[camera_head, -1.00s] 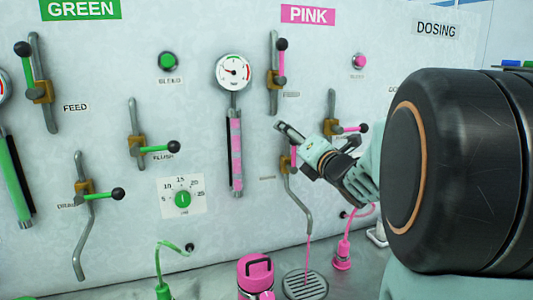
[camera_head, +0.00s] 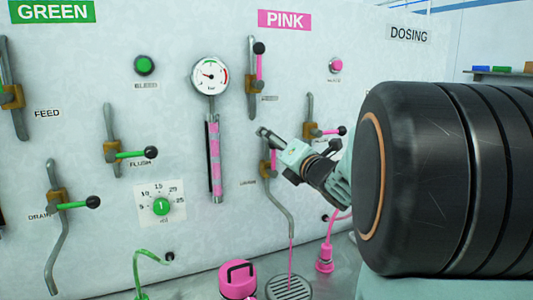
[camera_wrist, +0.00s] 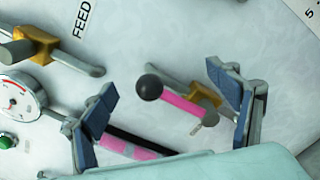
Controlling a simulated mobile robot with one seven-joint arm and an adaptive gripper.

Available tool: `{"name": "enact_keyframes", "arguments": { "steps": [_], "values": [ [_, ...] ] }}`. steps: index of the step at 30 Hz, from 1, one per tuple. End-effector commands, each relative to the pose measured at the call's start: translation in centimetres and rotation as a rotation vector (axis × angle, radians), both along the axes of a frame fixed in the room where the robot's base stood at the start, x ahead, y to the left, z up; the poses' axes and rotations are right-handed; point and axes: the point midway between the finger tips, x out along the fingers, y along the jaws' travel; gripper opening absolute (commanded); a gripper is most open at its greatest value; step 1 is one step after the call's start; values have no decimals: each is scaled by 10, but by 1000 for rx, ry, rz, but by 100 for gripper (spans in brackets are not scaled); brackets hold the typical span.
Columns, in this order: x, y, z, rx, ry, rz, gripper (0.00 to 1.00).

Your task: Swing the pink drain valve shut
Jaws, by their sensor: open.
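The pink drain valve has a brass body (camera_head: 266,168) on a grey pipe, with a pink lever (camera_head: 274,158) beside it. In the wrist view the lever (camera_wrist: 183,104) ends in a black knob (camera_wrist: 149,87), and the brass body (camera_wrist: 203,94) is behind it. A thin pink stream (camera_head: 290,250) runs from the pipe's lower end to a round drain grate (camera_head: 288,289). My gripper (camera_head: 273,148) is in front of the valve and partly hides it. Its blue-padded fingers (camera_wrist: 163,88) are spread either side of the lever, with no contact visible.
The pink flush valve (camera_head: 311,131) is close right of my gripper, and the pink feed valve (camera_head: 252,78) is above. A gauge (camera_head: 210,75) and pink sight tube (camera_head: 214,160) are to the left. A pink canister (camera_head: 238,281) stands below.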

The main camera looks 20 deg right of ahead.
Motion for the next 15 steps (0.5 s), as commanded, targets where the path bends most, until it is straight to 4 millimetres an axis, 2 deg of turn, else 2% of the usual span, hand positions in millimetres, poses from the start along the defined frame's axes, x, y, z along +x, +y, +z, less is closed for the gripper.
{"name": "enact_keyframes", "arguments": {
  "steps": [9, 15],
  "values": [
    [1, -20, -3, -1, 1, -2, 81],
    [1, -24, -3, 0, 0, -1, 81]
  ]
}}
